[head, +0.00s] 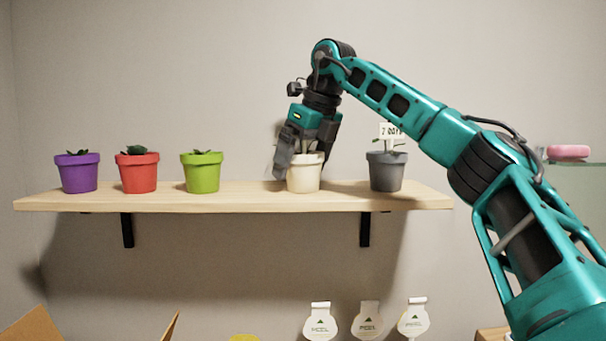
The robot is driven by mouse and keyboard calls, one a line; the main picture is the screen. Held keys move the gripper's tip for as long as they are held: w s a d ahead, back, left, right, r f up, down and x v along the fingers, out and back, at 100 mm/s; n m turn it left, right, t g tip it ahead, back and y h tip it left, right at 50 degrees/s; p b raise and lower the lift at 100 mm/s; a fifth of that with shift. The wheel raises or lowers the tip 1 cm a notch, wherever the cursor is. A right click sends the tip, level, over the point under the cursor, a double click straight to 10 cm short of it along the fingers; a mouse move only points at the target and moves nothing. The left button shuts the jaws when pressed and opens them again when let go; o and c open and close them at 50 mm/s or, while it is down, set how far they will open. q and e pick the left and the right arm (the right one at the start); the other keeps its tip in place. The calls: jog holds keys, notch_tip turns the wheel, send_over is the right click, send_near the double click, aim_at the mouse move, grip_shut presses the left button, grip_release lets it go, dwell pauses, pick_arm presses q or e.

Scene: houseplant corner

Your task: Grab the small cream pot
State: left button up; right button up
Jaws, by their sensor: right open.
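The small cream pot (303,178) stands upright on the wooden wall shelf (230,196), right of the green pot. My right gripper (303,155) comes down over it from above, fingers pointing down. It is open, with one finger at the pot's left side and the other near its rim at the back right. I cannot tell whether the fingers touch the pot. The gripper hides most of what grows in the pot. My left gripper is not in view.
On the same shelf stand a purple pot (77,175), a red pot (138,174) and a green pot (203,174) to the left. A grey pot (386,173) with a small sign (390,131) stands to the right. Several white tags show below the shelf.

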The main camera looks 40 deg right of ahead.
jog(key=shift+w+f, duration=0.2)
jog(key=shift+f, duration=0.3)
jog(key=c, duration=0.9)
jog(key=shift+c, duration=0.3)
jog(key=shift+r, duration=0.15)
